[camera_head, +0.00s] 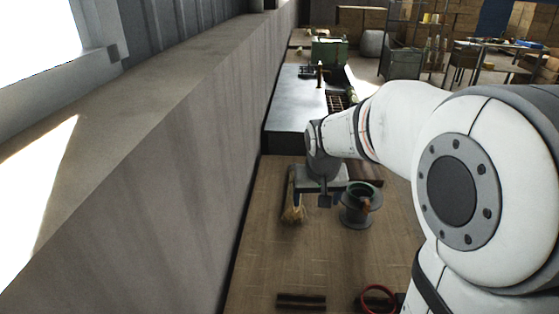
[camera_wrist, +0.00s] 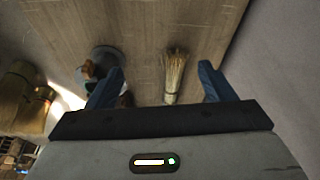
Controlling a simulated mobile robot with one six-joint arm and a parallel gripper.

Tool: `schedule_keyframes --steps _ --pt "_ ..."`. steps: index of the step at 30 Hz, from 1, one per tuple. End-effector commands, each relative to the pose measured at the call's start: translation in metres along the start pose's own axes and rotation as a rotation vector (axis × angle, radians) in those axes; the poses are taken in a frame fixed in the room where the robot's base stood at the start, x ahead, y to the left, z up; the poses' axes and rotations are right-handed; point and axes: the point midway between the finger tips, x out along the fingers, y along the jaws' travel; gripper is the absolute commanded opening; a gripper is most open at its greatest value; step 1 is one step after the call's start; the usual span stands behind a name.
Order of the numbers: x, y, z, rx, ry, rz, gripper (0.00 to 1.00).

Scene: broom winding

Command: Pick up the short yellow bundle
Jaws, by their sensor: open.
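A short yellow straw bundle (camera_wrist: 174,70) shows in the wrist view, lying on or above the wooden surface between my gripper's two blue fingers. A straw bundle (camera_head: 293,214) also shows in the head view, left of my gripper (camera_head: 325,201), with its lower end fanned out. In the wrist view my gripper (camera_wrist: 160,70) is open, with a wide gap between the fingers and the bundle nearer the middle. Nothing is held. The bundle's near end runs down toward the dark gripper body. I cannot tell how far the fingers are above it.
A grey spool (camera_head: 358,211) stands right of my gripper; it is partly hidden by the left finger in the wrist view (camera_wrist: 108,54). Larger straw bundles (camera_wrist: 16,92) are at the wrist view's left edge. A red ring (camera_head: 378,299) lies at the front. A wall (camera_head: 190,170) bounds the left.

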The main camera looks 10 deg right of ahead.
Motion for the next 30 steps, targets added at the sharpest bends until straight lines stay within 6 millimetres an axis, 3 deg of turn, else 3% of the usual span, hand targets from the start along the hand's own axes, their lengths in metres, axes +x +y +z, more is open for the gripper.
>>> schedule_keyframes --steps 1,6,15,21,30 --pt "0.018 -0.003 -0.017 0.006 0.0 0.003 0.76" --pt "0.071 -0.011 -0.071 0.032 0.026 0.01 0.76" --pt "0.18 -0.028 -0.143 0.073 0.068 0.014 0.76" --pt "0.228 -0.035 -0.164 0.09 0.086 0.013 0.76" --pt "0.261 -0.036 -0.171 0.096 0.091 0.013 0.76"
